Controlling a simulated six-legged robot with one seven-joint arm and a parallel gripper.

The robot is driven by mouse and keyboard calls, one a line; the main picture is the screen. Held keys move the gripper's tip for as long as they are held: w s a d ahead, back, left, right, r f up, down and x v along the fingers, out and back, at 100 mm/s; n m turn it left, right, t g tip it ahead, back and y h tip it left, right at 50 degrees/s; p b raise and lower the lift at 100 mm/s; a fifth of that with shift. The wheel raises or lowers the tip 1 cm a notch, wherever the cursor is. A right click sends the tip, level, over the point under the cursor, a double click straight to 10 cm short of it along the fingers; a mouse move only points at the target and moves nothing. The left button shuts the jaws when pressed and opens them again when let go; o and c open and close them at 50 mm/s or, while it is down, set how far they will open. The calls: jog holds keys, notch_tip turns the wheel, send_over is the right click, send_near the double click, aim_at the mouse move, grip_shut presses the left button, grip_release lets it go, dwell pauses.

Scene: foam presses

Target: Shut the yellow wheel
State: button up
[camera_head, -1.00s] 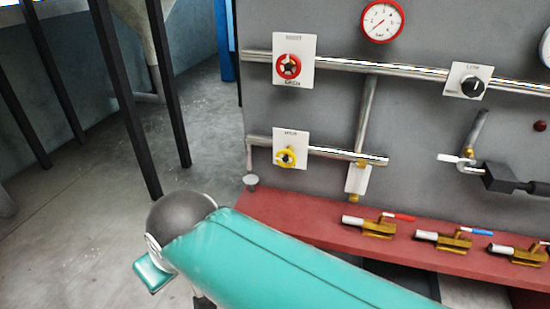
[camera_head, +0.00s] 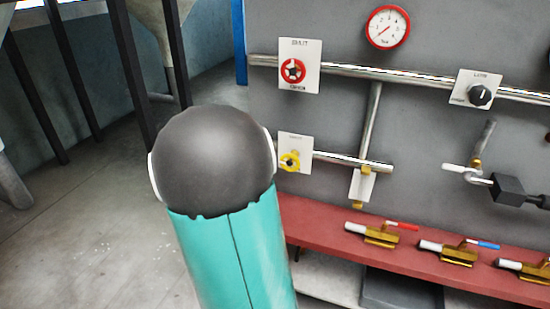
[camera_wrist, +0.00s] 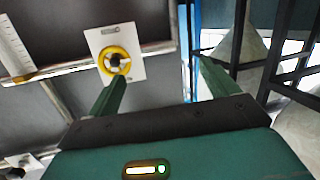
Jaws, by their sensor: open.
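The yellow wheel (camera_head: 289,161) is on a white plate on the lower pipe of the grey panel. In the head view my arm's dark round joint stands just left of it and hides the plate's left edge.
A red wheel (camera_head: 293,71) is on the upper pipe above the yellow one. A black knob (camera_head: 480,95) and a gauge (camera_head: 387,27) are further right. Valves with red and blue levers (camera_head: 482,244) lie on the red ledge (camera_head: 330,215). Black posts (camera_head: 132,70) stand at left.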

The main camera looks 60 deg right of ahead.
aim_at(289, 164)
jog(key=s+d+m+g+h, duration=0.1)
jog(key=s+d+g+h, duration=0.25)
jog(key=s, duration=0.35)
jog(key=shift+t+y, duration=0.25)
jog(key=shift+y, duration=0.1)
jog(key=d, duration=0.4)
jog(key=w+d, duration=0.1)
jog(key=d, duration=0.4)
jog(key=w+d, duration=0.1)
jog(key=d, duration=0.4)
jog(key=shift+w+f, duration=0.15)
jog(key=shift+w, duration=0.1)
jog(key=c, duration=1)
